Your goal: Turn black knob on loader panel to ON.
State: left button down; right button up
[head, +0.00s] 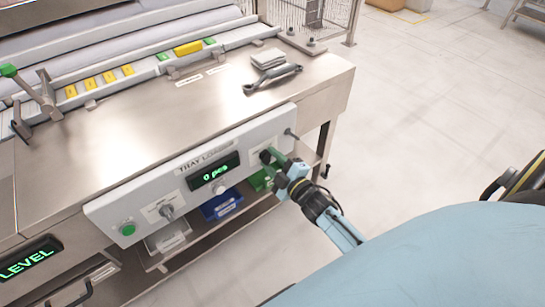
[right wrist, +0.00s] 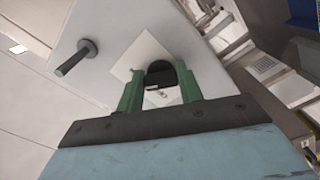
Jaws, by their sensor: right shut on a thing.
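The loader panel (head: 160,198) is a light grey box on the front of the steel bench, with a display reading "0 pcs". The black knob (head: 265,156) is at its right end, partly hidden by my right gripper (head: 272,166). In the right wrist view the black knob (right wrist: 159,70) stands between the green fingers of my right gripper (right wrist: 160,90), which are shut on it. A white label plate (right wrist: 135,65) lies behind the knob. Its markings and the knob's setting are not readable. My left gripper is not in view.
A dark lever (right wrist: 75,58) sticks out beside the knob. The panel also has a green button (head: 127,229) and a metal key switch (head: 167,211). A wrench-like tool (head: 272,78) lies on the bench.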

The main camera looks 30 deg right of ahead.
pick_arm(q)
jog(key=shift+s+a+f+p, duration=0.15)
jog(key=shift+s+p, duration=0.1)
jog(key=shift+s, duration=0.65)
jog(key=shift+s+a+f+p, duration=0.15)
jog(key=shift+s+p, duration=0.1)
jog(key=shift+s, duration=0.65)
pick_arm(e)
jog(key=shift+m, duration=1.4)
jog(key=o, duration=1)
jog(key=shift+s, duration=0.1)
pick_arm(q)
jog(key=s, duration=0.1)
jog(key=p, duration=0.1)
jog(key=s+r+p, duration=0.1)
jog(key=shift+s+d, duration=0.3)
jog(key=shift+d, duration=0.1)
pick_arm(e)
jog(key=s, duration=0.8)
jog(key=s+d, duration=0.1)
jog(key=s, duration=0.4)
jog(key=shift+s, duration=0.1)
